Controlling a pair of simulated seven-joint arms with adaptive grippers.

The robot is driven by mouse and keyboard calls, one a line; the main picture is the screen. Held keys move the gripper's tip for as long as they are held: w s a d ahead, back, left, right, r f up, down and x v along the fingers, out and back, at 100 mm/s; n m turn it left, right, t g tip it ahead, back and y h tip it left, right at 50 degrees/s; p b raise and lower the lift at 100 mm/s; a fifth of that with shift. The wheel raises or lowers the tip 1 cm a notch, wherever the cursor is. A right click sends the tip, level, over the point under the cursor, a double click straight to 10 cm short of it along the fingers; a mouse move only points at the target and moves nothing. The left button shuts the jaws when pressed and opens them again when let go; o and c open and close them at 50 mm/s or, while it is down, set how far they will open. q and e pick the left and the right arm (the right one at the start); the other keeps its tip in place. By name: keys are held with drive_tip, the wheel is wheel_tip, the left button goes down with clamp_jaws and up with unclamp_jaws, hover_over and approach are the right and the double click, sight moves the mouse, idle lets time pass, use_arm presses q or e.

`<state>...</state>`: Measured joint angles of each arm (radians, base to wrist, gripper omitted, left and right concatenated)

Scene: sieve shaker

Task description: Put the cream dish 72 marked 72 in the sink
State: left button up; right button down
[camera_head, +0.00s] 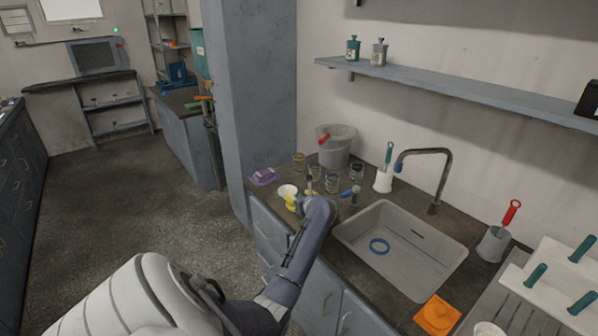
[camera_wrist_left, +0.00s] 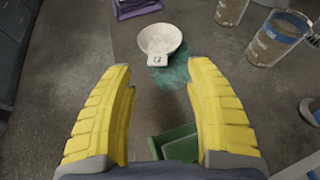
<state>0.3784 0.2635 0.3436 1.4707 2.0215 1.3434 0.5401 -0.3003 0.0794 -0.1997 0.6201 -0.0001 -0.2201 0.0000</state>
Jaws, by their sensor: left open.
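A small round cream dish (camera_wrist_left: 160,40) lies on the dark worktop. A white tag with a dark mark sits on its near rim; the mark is too small to read surely. The dish also shows in the head view (camera_head: 287,190) at the counter's left part. My left gripper (camera_wrist_left: 160,68) is open and empty, its yellow fingers on the near side of the dish, apart from it. In the head view the left gripper (camera_head: 293,203) is just in front of the dish. My right gripper is out of view.
Several glass jars (camera_head: 332,183) stand right of the dish, before a grey bucket (camera_head: 338,150). A purple item (camera_head: 264,176) lies to its left. A brush holder (camera_head: 383,181) and the tap (camera_head: 440,180) stand behind the sink. An orange item (camera_head: 437,315) is at its front right.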

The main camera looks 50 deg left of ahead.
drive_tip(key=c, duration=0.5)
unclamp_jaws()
